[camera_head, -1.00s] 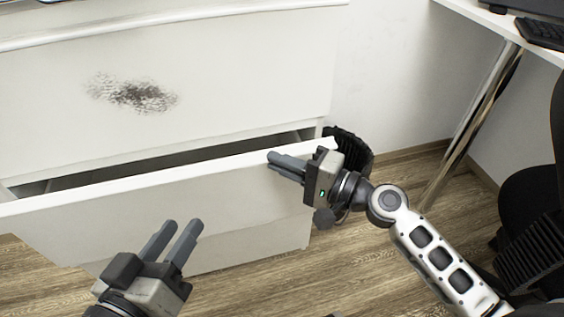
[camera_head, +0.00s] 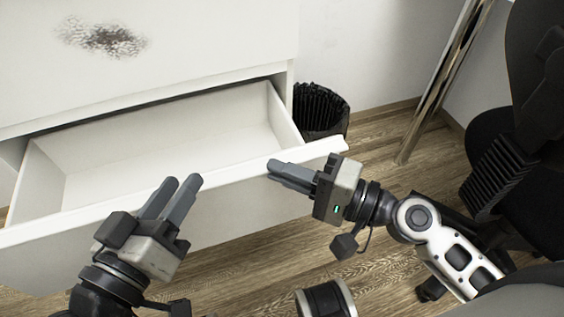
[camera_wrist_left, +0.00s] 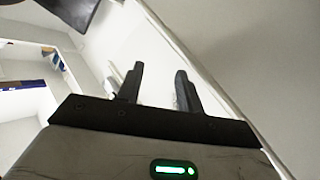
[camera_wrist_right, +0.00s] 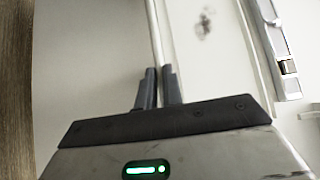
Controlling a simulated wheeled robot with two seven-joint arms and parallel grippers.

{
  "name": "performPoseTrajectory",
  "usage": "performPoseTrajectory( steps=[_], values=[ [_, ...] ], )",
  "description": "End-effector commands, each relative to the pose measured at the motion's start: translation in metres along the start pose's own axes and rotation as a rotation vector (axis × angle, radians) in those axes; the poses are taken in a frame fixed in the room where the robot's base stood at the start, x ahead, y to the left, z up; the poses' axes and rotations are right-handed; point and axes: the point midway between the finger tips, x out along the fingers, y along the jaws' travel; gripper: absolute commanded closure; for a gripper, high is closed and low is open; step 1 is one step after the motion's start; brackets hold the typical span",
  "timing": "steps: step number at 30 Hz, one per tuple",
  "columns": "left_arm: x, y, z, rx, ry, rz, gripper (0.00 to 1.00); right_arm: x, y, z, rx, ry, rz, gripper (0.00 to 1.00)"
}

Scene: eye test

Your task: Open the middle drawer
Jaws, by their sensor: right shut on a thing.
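A white drawer (camera_head: 232,198) is pulled well out of the white cabinet, and its empty inside shows in the head view. It sits below a closed drawer front (camera_head: 190,50) with a dark speckled mark. My right gripper (camera_head: 275,170) is shut on the top edge of the open drawer's front panel, near its right end. The right wrist view shows the fingers (camera_wrist_right: 158,75) on either side of that edge. My left gripper (camera_head: 181,182) is open and empty, in front of the panel left of its middle. I cannot tell whether it touches the panel.
A black ribbed bin (camera_head: 318,110) stands on the wooden floor right of the cabinet. A black chair (camera_head: 525,110) and a metal table leg (camera_head: 435,85) are at the right. Floor (camera_head: 385,125) shows between the bin and the chair.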

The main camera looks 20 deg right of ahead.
Motion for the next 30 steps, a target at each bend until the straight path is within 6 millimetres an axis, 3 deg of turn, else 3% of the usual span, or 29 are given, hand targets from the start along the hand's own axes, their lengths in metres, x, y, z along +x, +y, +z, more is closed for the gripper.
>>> performPoseTrajectory(
  steps=[9, 12, 30],
  values=[
    [0.0003, -0.0003, 0.0004, 0.000, -0.001, 0.000, 0.64, -0.0006, -0.0001, 0.0001, 0.000, 0.001, 0.000, 1.00],
    [0.0004, -0.0006, 0.0010, 0.000, -0.002, -0.001, 0.64, -0.0005, -0.0001, 0.0000, 0.000, 0.001, 0.000, 0.70],
    [0.0010, -0.0036, 0.0039, 0.010, 0.002, -0.006, 0.64, -0.0070, 0.0022, -0.0001, 0.002, 0.002, 0.002, 0.70]
  ],
)
